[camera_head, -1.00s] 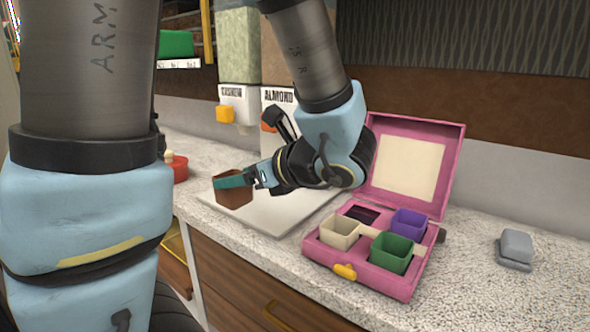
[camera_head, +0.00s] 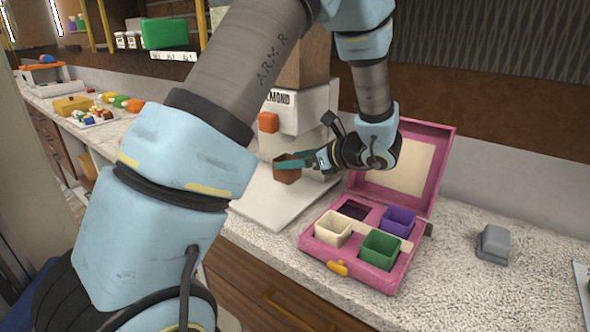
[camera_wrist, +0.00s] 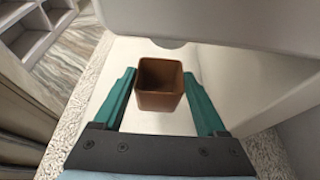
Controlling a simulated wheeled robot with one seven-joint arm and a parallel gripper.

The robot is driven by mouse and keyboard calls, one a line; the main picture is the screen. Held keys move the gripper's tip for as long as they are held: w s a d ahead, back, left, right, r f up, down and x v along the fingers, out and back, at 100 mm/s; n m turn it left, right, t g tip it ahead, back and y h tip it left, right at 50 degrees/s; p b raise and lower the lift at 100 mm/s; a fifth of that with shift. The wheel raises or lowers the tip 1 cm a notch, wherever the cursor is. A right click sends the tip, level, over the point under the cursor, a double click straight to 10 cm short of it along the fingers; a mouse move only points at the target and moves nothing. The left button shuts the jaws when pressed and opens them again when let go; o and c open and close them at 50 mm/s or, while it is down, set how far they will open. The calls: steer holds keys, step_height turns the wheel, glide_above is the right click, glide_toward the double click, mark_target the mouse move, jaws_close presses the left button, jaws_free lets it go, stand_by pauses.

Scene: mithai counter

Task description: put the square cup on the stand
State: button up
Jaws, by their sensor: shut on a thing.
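The square cup (camera_head: 287,175) is brown, open-topped and looks empty. It is upright in my gripper (camera_head: 302,160), whose teal fingers lie on either side of it. In the wrist view the cup (camera_wrist: 160,85) sits between the fingertips of my gripper (camera_wrist: 159,76). Below it is a white slab (camera_head: 268,208), seemingly the stand, at the foot of the dispenser marked ALMOND (camera_head: 297,106). In the wrist view the dispenser's white underside (camera_wrist: 225,22) overhangs just beyond the cup. I cannot tell whether the cup's bottom touches the slab.
An open pink box (camera_head: 345,262) to the right holds a cream cup (camera_head: 332,229), a green cup (camera_head: 380,250) and a purple cup (camera_head: 398,221), with one dark empty slot. A grey object (camera_head: 494,243) lies farther right. Small sweets and containers stand at the far left.

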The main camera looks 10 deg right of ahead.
mark_target(297, 175)
step_height(297, 175, down, 3)
steer(key=shift+f+p, duration=0.15)
steer(key=shift+p, duration=0.4)
steer(key=shift+w+d+f+p, duration=0.1)
steer(key=shift+f+p, duration=0.3)
steer(key=shift+f, duration=0.1)
steer(key=shift+f, duration=0.1)
steer(key=shift+f+b, duration=0.15)
steer(key=shift+b, duration=0.15)
steer(key=o, duration=1.3)
steer(key=shift+c, duration=0.2)
steer(key=shift+r, duration=0.2)
